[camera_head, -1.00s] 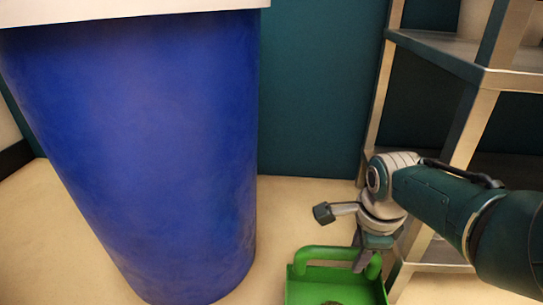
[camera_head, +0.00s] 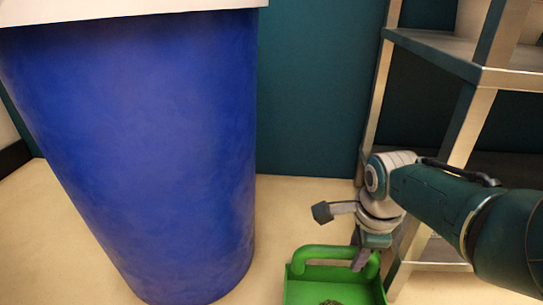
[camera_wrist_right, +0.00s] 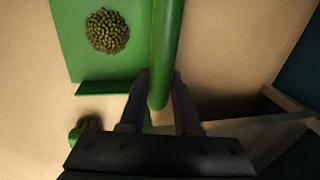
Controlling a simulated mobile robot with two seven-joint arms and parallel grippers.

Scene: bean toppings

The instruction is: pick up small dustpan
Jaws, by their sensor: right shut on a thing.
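The small dustpan (camera_head: 305,291) is green with a raised bar handle (camera_head: 318,251). It shows at the bottom of the head view, cut off by the picture's edge. My right gripper (camera_head: 362,262) is at the right end of the handle. In the right wrist view, my right gripper's fingers (camera_wrist_right: 160,88) are on both sides of the green handle (camera_wrist_right: 166,45), shut on it. The pan (camera_wrist_right: 75,58) carries a pile of small green beans (camera_wrist_right: 107,31), which also shows in the head view (camera_head: 330,302). My left gripper is not in view.
A large blue bin-like body (camera_head: 140,150) with a pale top stands at the left. A metal shelf rack (camera_head: 470,75) stands at the right, close to my right arm. Pale floor (camera_head: 290,205) is clear between them. A green rounded piece (camera_wrist_right: 85,127) shows in the wrist view.

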